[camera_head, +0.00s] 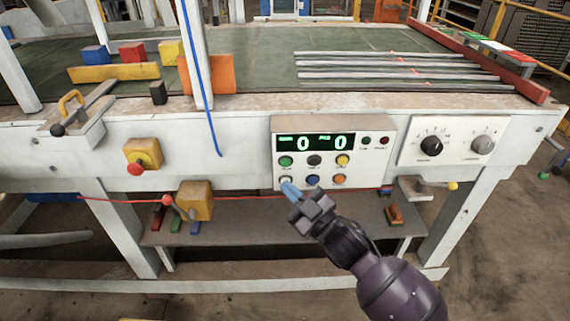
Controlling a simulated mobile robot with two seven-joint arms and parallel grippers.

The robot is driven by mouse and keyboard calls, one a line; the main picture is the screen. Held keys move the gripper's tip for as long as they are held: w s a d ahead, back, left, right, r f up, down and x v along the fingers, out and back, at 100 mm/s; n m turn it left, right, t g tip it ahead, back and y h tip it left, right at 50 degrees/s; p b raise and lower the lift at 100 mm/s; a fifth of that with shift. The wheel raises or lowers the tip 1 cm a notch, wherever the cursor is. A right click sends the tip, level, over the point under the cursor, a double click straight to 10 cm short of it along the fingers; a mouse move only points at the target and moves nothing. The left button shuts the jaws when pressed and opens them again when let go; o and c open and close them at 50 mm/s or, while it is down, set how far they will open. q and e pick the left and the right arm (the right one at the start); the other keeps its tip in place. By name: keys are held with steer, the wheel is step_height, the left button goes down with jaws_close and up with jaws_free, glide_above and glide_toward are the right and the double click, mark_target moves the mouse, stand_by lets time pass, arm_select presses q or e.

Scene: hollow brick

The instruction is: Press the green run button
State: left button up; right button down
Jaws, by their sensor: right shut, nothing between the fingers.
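The green button (286,161) is at the left end of the upper button row on the white control panel (385,150) at the machine's front. Its label is too small to read. My right gripper (288,187) comes in from below right, shut and empty, with its bluish fingertips just below the green button, over the lower left button. The tips partly hide that lower button. I cannot tell whether they touch the panel. The green button is fully visible. My left gripper is not in view.
Other buttons, such as a yellow one (342,160) and a blue one (313,180), sit close by. The display (316,143) shows two green zeros. A knob panel (455,141) is to the right. A red emergency button (136,168) and a blue cable (208,100) are left.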

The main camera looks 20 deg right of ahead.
mark_target(286, 162)
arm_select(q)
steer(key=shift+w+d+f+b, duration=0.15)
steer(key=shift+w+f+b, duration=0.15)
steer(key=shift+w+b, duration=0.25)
arm_select(e)
steer(key=w, duration=0.1)
steer(key=w+d, duration=0.1)
steer(key=w, duration=0.3)
steer(key=shift+w+d, duration=0.25)
steer(key=shift+d, duration=0.05)
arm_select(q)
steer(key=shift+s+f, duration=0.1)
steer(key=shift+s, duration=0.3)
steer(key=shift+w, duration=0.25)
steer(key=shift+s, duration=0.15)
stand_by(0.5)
arm_select(e)
steer(key=shift+w, duration=0.2)
steer(key=shift+w+d, duration=0.1)
steer(key=shift+w, duration=0.1)
steer(key=shift+w, duration=0.15)
stand_by(0.5)
